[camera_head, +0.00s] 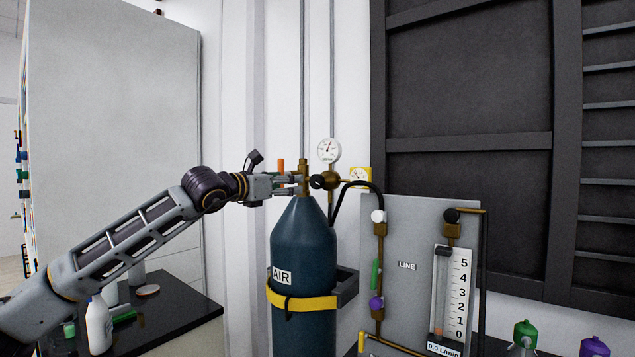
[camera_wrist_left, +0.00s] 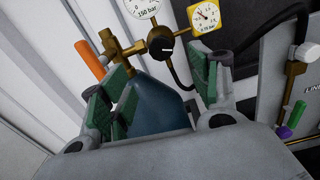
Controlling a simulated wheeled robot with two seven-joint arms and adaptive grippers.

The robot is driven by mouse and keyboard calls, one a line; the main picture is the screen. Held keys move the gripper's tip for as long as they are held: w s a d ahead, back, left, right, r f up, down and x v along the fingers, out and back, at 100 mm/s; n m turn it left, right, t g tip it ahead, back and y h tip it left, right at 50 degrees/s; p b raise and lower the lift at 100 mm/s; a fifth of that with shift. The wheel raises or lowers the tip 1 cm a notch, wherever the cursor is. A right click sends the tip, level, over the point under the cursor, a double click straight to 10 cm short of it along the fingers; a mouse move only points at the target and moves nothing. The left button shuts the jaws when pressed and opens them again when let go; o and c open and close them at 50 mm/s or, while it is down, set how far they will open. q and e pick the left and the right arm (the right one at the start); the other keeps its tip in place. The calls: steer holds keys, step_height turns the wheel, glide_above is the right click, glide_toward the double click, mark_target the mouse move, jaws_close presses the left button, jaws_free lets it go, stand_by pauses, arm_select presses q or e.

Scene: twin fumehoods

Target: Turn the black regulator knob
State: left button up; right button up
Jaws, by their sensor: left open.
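The black regulator knob (camera_head: 317,182) sits on the brass regulator at the top of the dark blue AIR cylinder (camera_head: 303,240). In the left wrist view the knob (camera_wrist_left: 160,46) shows as a round black disc with a light mark, beyond the fingertips. My left gripper (camera_head: 297,184) reaches in from the left beside the brass valve, just left of the knob. In the left wrist view my left gripper (camera_wrist_left: 160,88) is open, its green-padded fingers apart with the knob ahead between them. It does not appear to touch the knob. My right gripper is not in view.
A white gauge (camera_head: 329,150) stands above the regulator and a yellow gauge (camera_head: 359,177) to its right. An orange handle (camera_wrist_left: 90,58) is close to the left finger. A black hose (camera_head: 365,186) runs to the grey flow panel (camera_head: 408,225). A dark bench (camera_head: 175,312) stands lower left.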

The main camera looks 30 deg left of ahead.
arm_select(q)
steer(key=shift+w, duration=0.2)
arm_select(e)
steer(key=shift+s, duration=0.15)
arm_select(q)
steer(key=p, duration=0.3)
glide_toward(315, 180)
steer(key=shift+w, duration=2.1)
steer(key=shift+w+d+p, duration=0.2)
steer(key=shift+w+p, duration=0.3)
steer(key=shift+w, duration=2.1)
steer(key=shift+w+d+p, duration=0.1)
steer(key=shift+w+p, duration=0.2)
steer(key=shift+w, duration=0.2)
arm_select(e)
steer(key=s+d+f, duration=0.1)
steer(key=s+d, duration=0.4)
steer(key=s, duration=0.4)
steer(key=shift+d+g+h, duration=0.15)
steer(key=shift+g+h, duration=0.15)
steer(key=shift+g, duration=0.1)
arm_select(q)
steer(key=shift+c, duration=0.4)
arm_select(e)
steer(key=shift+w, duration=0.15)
arm_select(q)
steer(key=c, duration=0.9)
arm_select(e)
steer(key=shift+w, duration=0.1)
